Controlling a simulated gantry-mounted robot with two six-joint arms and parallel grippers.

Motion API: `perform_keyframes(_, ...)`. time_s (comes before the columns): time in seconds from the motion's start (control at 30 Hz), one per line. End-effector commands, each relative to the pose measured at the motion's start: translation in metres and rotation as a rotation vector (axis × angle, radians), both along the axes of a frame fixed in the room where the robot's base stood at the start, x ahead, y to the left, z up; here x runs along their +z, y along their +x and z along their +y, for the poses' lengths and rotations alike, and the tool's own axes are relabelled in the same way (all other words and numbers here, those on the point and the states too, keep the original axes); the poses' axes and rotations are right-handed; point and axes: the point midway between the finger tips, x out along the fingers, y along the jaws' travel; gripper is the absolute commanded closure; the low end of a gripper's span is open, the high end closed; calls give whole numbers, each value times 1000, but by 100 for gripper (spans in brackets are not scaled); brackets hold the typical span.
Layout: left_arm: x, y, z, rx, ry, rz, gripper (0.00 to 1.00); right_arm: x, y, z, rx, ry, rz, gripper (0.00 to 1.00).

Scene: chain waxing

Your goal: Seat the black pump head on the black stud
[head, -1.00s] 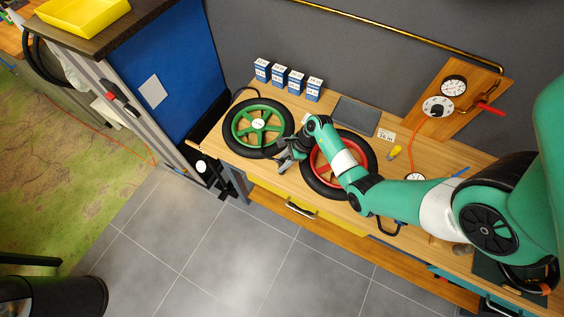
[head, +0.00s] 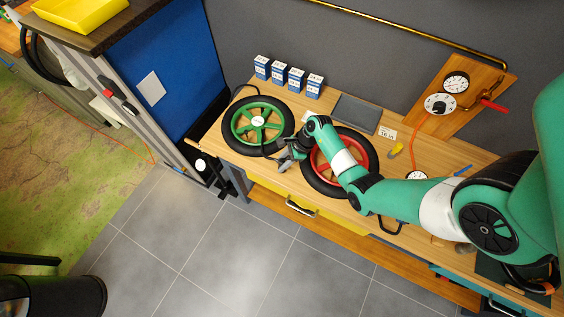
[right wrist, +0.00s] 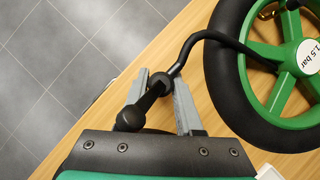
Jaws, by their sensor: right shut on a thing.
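My right gripper (head: 284,158) is over the bench's front part, between the green-spoked wheel and the red-spoked wheel. In the right wrist view its grey fingers (right wrist: 168,97) are shut on the black pump head (right wrist: 162,84). A black hose (right wrist: 187,50) runs from the pump head to the right, across the tyre of the green-spoked wheel. The pump head also has a rounded black end (right wrist: 130,118) near the gripper body. I cannot make out the black stud in either view. My left gripper is not in view.
The green-spoked wheel (head: 240,140) and red-spoked wheel (head: 369,145) lie flat on the wooden bench (head: 228,153). Several small blue-and-white boxes (head: 278,72) stand behind. A dark flat pad (head: 358,113) and a wooden gauge board (head: 447,118) are further right.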

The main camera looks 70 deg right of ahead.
Motion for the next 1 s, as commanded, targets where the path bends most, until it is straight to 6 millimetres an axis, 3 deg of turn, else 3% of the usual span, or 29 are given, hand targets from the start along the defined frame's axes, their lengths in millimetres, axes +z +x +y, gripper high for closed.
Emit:
perform_keyframes(0.27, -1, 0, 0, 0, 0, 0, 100, -1, 0, 0, 0, -1, 0, 100)
perform_keyframes(0.3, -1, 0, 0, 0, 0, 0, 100, -1, 0, 0, 0, -1, 0, 61)
perform_keyframes(0.47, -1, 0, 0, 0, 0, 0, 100, -1, 0, 0, 0, -1, 0, 32)
perform_keyframes(0.77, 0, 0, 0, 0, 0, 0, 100, 0, 0, 0, 0, 0, 0, 31)
perform_keyframes(0.87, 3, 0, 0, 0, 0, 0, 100, 8, -3, -3, -1, -2, -2, 31)
perform_keyframes(1.0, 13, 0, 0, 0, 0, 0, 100, 33, -14, -10, -4, -4, -3, 31)
